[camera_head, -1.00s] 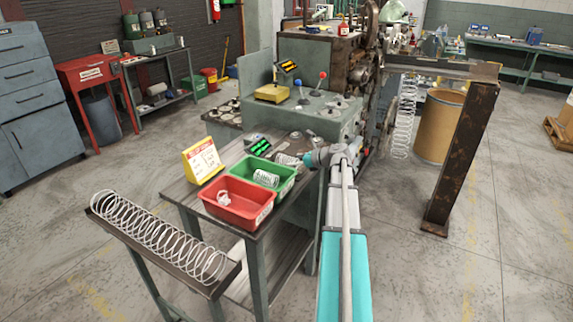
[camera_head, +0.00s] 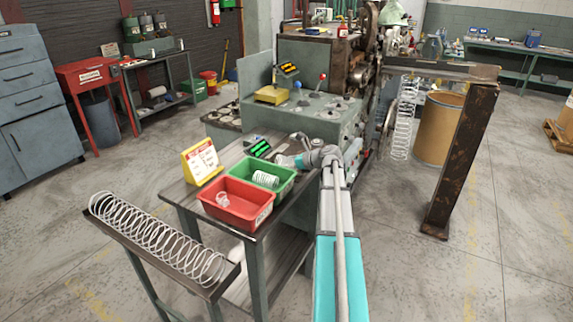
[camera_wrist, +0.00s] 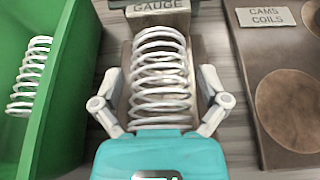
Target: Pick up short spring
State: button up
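A white coil spring (camera_wrist: 160,65) lies on a block marked GAUGE (camera_wrist: 160,8) in the wrist view. My gripper (camera_wrist: 160,82) is open, with one finger on each side of this spring; a small gap seems to show on both sides. My teal gripper body hides the spring's near end. A second white spring lies in the green bin (camera_wrist: 60,60) at the left. In the head view, my gripper (camera_head: 296,161) is low over the table's back right, beside the green bin, and mostly covers the gauge spring.
A red bin (camera_head: 240,219) holding a small ring-like coil sits before the green bin. A yellow sign (camera_head: 201,162) stands to the left. A long spring (camera_head: 155,238) lies on a front rack. A board marked CAMS COILS (camera_wrist: 285,80) lies right of the gauge.

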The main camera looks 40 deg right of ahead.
jog(key=c, duration=0.9)
jog(key=shift+o, duration=0.2)
jog(key=shift+r, duration=0.15)
jog(key=shift+r+p, duration=0.15)
jog(key=shift+p, duration=0.15)
jog(key=shift+c, duration=0.5)
notch_tip(320, 180, up, 2)
jog(key=shift+r+p, duration=0.2)
jog(key=shift+p, duration=1.05)
jog(key=s+d+r+p, duration=0.1)
jog(key=s+r+p, duration=0.4)
jog(key=r+p, duration=0.1)
jog(key=shift+r+p, duration=0.35)
jog(key=a+p+v, duration=0.1)
jog(key=p+v, duration=0.2)
jog(key=v, duration=0.6)
jog(key=shift+s, duration=0.55)
jog(key=shift+f, duration=0.15)
